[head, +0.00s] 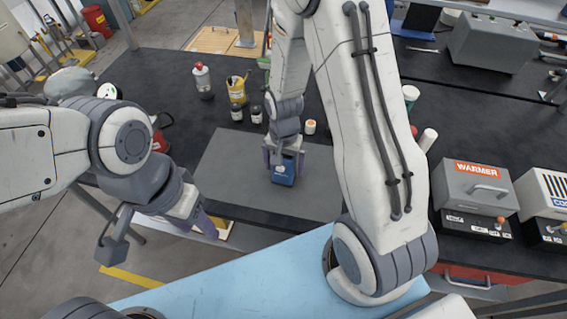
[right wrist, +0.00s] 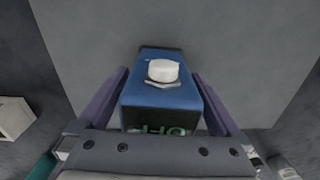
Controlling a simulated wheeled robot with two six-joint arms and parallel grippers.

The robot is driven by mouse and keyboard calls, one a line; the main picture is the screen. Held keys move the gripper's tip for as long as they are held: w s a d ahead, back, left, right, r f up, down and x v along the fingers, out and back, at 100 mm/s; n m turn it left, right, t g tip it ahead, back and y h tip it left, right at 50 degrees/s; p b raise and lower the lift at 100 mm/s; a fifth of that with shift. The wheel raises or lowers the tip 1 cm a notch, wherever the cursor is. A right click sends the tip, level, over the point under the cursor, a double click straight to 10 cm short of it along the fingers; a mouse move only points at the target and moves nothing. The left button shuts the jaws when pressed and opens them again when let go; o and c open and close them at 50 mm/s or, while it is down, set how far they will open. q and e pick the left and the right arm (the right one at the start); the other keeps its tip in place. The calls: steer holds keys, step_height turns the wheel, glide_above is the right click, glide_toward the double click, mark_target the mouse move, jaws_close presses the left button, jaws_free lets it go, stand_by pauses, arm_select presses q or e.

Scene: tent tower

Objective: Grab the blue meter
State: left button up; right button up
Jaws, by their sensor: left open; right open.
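The blue meter (head: 284,172) stands on a grey mat (head: 225,165) on the black table in the head view. In the right wrist view the blue meter (right wrist: 160,98) shows a white knob on its face and a dark end with greenish lettering. My right gripper (head: 284,158) is at the meter, and in the right wrist view its two purple fingers (right wrist: 160,103) lie on either side of it, open. Contact on the sides cannot be made out. My left gripper (head: 207,227) is open, low at the left by the table's front edge, away from the meter.
Several bottles and a yellow container (head: 237,90) stand behind the mat. A grey box labelled WARMER (head: 475,187) is at the right. A white cylinder (head: 427,139) and a small orange-and-white jar (head: 310,127) are near my right arm. The mat's left part is clear.

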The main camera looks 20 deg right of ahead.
steer(key=shift+f, duration=0.65)
jaws_close()
steer(key=shift+r, duration=0.1)
